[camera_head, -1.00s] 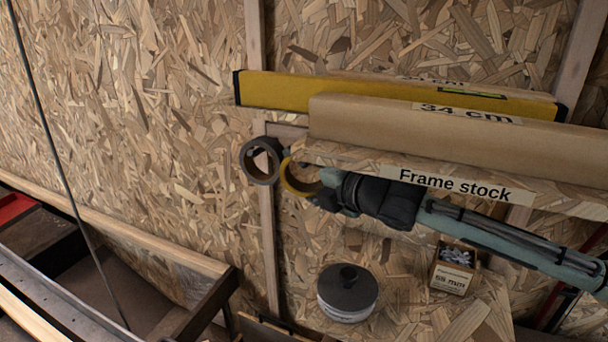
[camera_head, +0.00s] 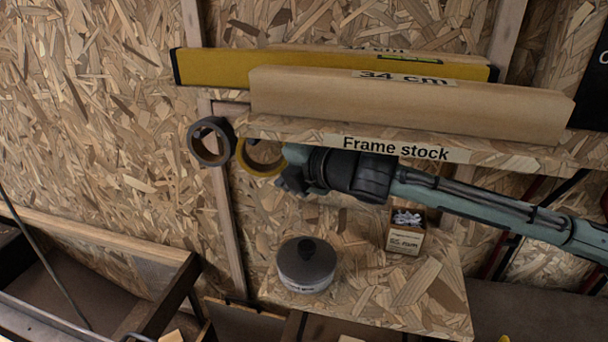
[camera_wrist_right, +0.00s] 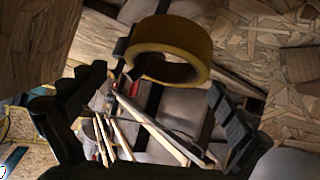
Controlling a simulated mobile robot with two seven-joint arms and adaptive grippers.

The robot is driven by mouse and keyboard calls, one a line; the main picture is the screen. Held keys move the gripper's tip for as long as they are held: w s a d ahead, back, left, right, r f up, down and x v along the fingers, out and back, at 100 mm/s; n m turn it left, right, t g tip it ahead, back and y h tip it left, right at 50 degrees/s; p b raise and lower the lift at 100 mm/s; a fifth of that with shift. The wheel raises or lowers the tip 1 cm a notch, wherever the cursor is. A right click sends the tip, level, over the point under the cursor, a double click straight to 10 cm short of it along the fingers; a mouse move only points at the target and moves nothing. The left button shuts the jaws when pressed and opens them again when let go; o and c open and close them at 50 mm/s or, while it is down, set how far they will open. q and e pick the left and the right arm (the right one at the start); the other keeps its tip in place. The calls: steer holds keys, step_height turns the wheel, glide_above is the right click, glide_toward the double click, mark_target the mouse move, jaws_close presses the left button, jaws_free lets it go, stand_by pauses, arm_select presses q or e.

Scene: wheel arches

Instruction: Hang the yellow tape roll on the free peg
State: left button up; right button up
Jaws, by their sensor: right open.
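The yellow tape roll (camera_head: 243,159) is a ring beside a dark tape roll (camera_head: 198,145), just under the left end of the shelf in the head view. Its peg is not clearly visible. My right gripper (camera_head: 286,181) is just right of the yellow roll, its fingers dark and small there. In the right wrist view the yellow tape roll (camera_wrist_right: 178,36) stands beyond the fingertips, and my right gripper (camera_wrist_right: 158,84) has its fingers wide apart with nothing between them. My left gripper is out of view.
A shelf labelled Frame stock (camera_head: 395,149) holds a cardboard-coloured 34 cm box (camera_head: 400,103) and a yellow level (camera_head: 220,68); it lies just above my right arm. Below are a round grey tin (camera_head: 306,268) and a small box (camera_head: 404,239) on a board.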

steer(key=s+d, duration=0.9)
steer(key=shift+d+r, duration=0.2)
steer(key=shift+d, duration=0.05)
glide_toward(245, 150)
steer(key=w+f, duration=0.1)
steer(key=x, duration=0.6)
steer(key=shift+w+a+r, duration=0.1)
steer(key=shift+w+a, duration=0.05)
steer(key=shift+a, duration=0.2)
steer(key=shift+s+r, duration=0.2)
steer(key=shift+r, duration=0.05)
